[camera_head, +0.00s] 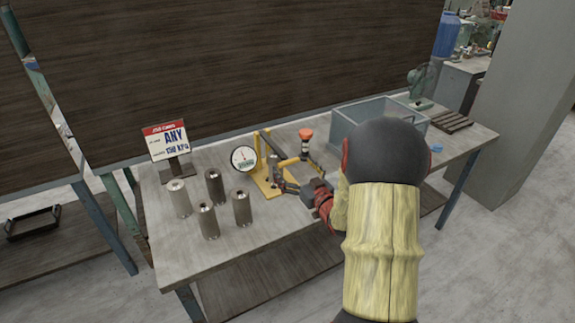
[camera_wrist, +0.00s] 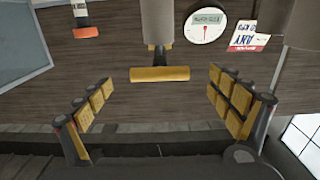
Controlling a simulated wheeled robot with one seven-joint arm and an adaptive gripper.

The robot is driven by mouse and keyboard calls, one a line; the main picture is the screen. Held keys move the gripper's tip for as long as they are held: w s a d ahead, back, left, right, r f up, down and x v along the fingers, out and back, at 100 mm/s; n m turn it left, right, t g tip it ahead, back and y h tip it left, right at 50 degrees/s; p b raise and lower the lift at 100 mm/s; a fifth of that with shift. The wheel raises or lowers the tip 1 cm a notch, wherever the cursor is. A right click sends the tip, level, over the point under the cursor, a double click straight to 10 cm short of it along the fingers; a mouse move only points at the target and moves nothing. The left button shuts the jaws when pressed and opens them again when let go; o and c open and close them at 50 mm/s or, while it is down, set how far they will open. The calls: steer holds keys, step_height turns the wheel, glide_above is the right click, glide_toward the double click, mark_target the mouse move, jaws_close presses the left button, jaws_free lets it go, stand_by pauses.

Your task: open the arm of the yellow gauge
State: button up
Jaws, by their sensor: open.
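The yellow gauge (camera_head: 265,187) stands near the middle of the table, with a round white dial (camera_head: 243,158) on its left side. Its yellow arm (camera_head: 290,162) reaches right, close to my gripper (camera_head: 287,181). In the wrist view my gripper (camera_wrist: 160,80) is open, with its two yellow-padded fingers spread apart. A short yellow bar (camera_wrist: 160,74) lies crosswise between the fingertips, apart from both pads. A grey cylindrical part (camera_wrist: 157,20) is above the bar in the picture. The dial also shows in the wrist view (camera_wrist: 205,25). My forearm hides part of the table.
Several metal cylinders (camera_head: 179,198) stand left of the gauge. A price sign (camera_head: 166,141) stands behind them. An orange-topped device (camera_head: 306,135) is just behind the arm. A grey open bin (camera_head: 350,118) and a slatted rack (camera_head: 451,122) lie to the right.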

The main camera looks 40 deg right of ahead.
mark_target(290, 163)
steer(key=shift+b+x, duration=0.3)
steer(key=shift+x, duration=1.45)
steer(key=shift+c, duration=0.4)
steer(key=c, duration=1.5)
steer(key=shift+c, duration=0.5)
steer(key=shift+r, duration=0.15)
